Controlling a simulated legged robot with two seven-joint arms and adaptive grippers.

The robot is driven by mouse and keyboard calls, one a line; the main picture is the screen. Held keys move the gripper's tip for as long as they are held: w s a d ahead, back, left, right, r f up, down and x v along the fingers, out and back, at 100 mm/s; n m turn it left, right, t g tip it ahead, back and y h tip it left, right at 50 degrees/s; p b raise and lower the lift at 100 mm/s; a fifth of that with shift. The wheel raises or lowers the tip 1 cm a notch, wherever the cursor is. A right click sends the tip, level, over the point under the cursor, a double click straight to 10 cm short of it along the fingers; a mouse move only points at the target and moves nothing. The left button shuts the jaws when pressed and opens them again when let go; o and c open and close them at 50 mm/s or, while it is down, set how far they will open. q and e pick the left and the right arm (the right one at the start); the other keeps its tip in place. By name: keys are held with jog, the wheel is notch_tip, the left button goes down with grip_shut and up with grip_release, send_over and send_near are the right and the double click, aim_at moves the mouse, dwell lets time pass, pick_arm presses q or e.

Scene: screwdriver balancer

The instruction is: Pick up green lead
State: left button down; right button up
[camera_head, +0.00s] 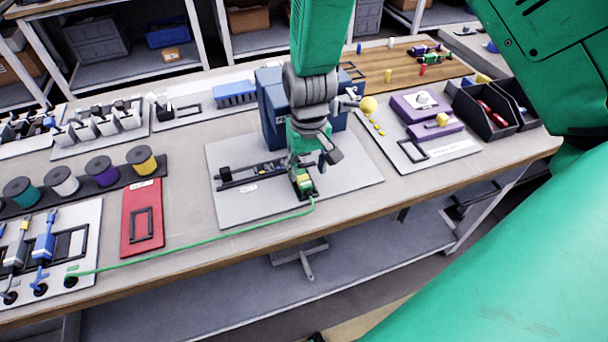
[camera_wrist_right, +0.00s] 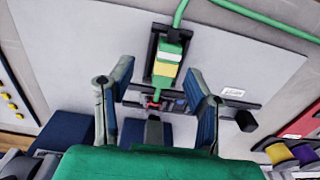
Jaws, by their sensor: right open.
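The green lead (camera_head: 190,248) runs across the bench from a socket on the white panel at the left to a black holder on a grey plate. Its plug end (camera_head: 305,184), green with yellow and white bands, sits in that holder; the wrist view shows the plug (camera_wrist_right: 167,62) too. My right gripper (camera_head: 318,158) hangs just above and behind the plug. In the wrist view its two fingers (camera_wrist_right: 158,95) are spread wide with nothing between the tips; the plug appears beyond them, apart from both. My left gripper is not in view.
The grey plate (camera_head: 240,205) also carries a black rail with small parts. A blue block (camera_head: 270,105) stands close behind my gripper. A red plate (camera_head: 143,220) and several spools (camera_head: 102,170) lie to the left; purple blocks (camera_head: 425,107) and black bins (camera_head: 485,110) lie right.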

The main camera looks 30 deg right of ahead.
aim_at(305, 179)
jog(key=f, duration=0.2)
jog(key=shift+a+f, duration=0.35)
jog(key=shift+f, duration=0.05)
jog(key=shift+w+a+f, duration=0.1)
jog(key=shift+a+f, duration=0.1)
jog(key=shift+f, duration=0.15)
jog(key=shift+a, duration=0.2)
jog(key=shift+d, duration=0.1)
jog(key=shift+d+f, duration=0.1)
jog(key=shift+d, duration=0.3)
grip_shut()
